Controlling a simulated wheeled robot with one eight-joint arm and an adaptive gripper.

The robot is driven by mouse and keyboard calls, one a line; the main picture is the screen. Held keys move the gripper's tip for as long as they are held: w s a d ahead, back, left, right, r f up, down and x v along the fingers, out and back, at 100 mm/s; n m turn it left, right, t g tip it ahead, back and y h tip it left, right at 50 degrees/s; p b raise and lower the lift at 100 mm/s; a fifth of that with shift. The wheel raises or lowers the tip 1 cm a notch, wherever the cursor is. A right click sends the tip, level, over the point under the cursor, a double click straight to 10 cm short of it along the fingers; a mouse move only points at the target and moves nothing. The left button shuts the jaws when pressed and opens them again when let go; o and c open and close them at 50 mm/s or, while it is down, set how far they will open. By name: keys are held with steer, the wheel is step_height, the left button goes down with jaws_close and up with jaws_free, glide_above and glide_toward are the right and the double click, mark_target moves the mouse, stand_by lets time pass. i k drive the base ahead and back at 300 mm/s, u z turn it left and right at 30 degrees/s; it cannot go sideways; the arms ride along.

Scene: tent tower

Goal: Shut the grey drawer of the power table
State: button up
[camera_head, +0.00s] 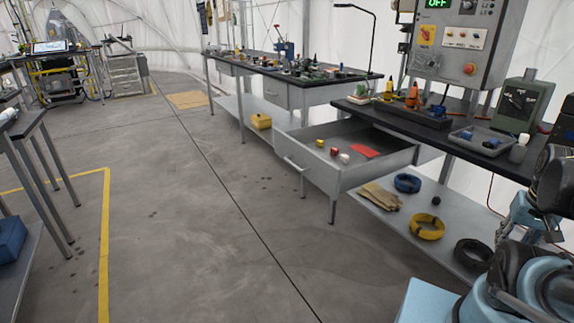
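The grey drawer (330,177) of the power table (467,150) stands pulled far out toward the left, under the dark tabletop. Its front carries a bar handle (296,164). A flat red piece (365,151) and several small red, white and yellow items lie inside. My arm shows only at the lower right edge. What looks like its end, my gripper (530,230), is well to the right of the drawer and apart from it. The fingers are small, dark and partly cut off, so their opening cannot be made out.
A control box (465,40) with an OFF display stands above the power table. Its lower shelf (390,215) holds gloves, a yellow coil (427,227) and other coils. Another workbench (283,95) stands behind the drawer. The floor left of the drawer is clear, with a yellow line (105,245) farther left.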

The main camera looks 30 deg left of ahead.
mark_target(299, 148)
steer(key=u, duration=1.7)
steer(key=k, duration=1.05)
steer(key=u, duration=0.35)
steer(key=i, duration=1.8)
steer(key=z, duration=0.55)
